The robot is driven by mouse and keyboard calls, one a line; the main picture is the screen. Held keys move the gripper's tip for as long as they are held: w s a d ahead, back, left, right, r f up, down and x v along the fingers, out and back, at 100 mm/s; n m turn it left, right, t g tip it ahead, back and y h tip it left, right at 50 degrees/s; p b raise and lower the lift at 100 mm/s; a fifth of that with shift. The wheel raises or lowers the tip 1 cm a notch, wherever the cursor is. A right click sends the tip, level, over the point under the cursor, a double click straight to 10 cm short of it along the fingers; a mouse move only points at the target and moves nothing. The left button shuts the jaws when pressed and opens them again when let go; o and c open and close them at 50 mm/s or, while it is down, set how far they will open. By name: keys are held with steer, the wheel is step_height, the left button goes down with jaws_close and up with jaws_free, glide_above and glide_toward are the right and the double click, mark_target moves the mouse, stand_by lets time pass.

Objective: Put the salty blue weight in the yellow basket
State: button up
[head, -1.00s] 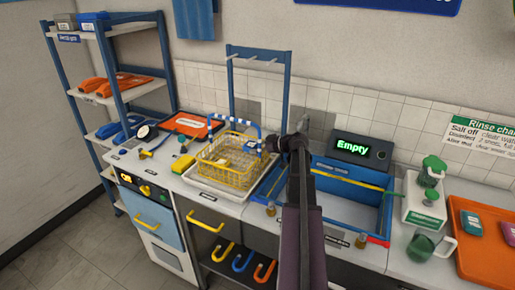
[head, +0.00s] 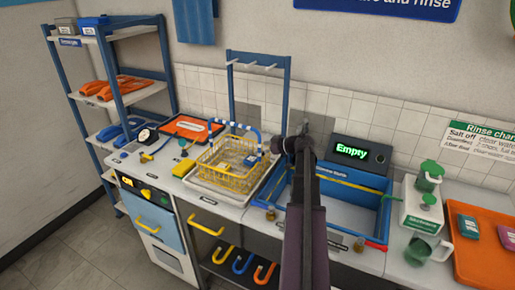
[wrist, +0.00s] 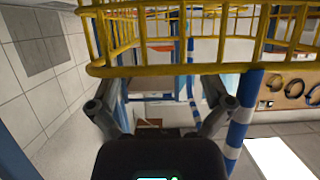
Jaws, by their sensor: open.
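The yellow wire basket (head: 222,181) stands on a white tray on the counter, with a blue-and-white striped handle. A small blue block with a pale label, seemingly the blue weight (head: 250,160), shows inside the basket at its right; whether it is salty is too small to tell. My gripper is right of the basket, its fingers mostly hidden by my arm in the head view. In the wrist view my gripper (wrist: 160,112) is open with nothing between its fingers, close to the basket wires (wrist: 165,70) and the striped handle (wrist: 240,122).
A blue rinse basin (head: 335,205) lies right of the basket, with a display (head: 358,150) reading "Empty" behind it. An orange tray (head: 470,262) with teal and pink blocks is at far right. A blue rack (head: 286,82) rises behind. A shelf stands left.

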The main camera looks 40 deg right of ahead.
steer(key=p+v, duration=0.3)
steer(key=v, duration=0.6)
steer(key=shift+s+d+r, duration=0.15)
steer(key=shift+s+r, duration=0.05)
steer(key=shift+s, duration=0.15)
steer(key=shift+r, duration=0.1)
